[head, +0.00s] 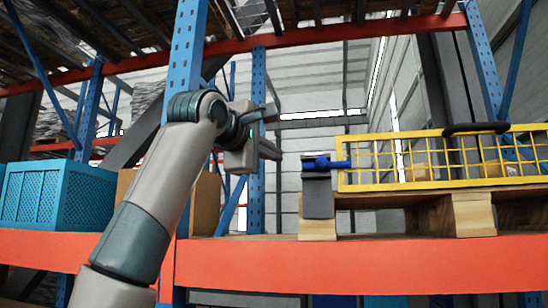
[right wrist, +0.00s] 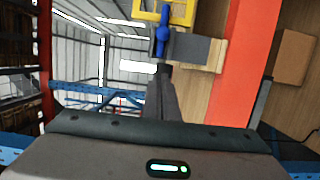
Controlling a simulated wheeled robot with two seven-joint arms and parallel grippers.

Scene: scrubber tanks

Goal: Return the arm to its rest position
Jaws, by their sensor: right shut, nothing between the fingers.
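My right gripper (head: 271,150) is raised in front of the rack, left of the yellow wire basket (head: 440,158). Its fingers are together with nothing between them; they also show in the right wrist view (right wrist: 163,75). A blue handle-like piece (head: 325,163) sits at the basket's left end, above a dark grey block (head: 318,195). In the head view a clear gap lies between the gripper and the blue piece. In the right wrist view the blue piece (right wrist: 162,38) lies beyond the fingertips. My left gripper is not in view.
The basket rests on a wooden pallet (head: 470,215) on an orange shelf beam (head: 380,265). A blue crate (head: 60,197) and a cardboard box (head: 205,205) stand at the left. A blue upright (head: 187,45) rises close behind my arm.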

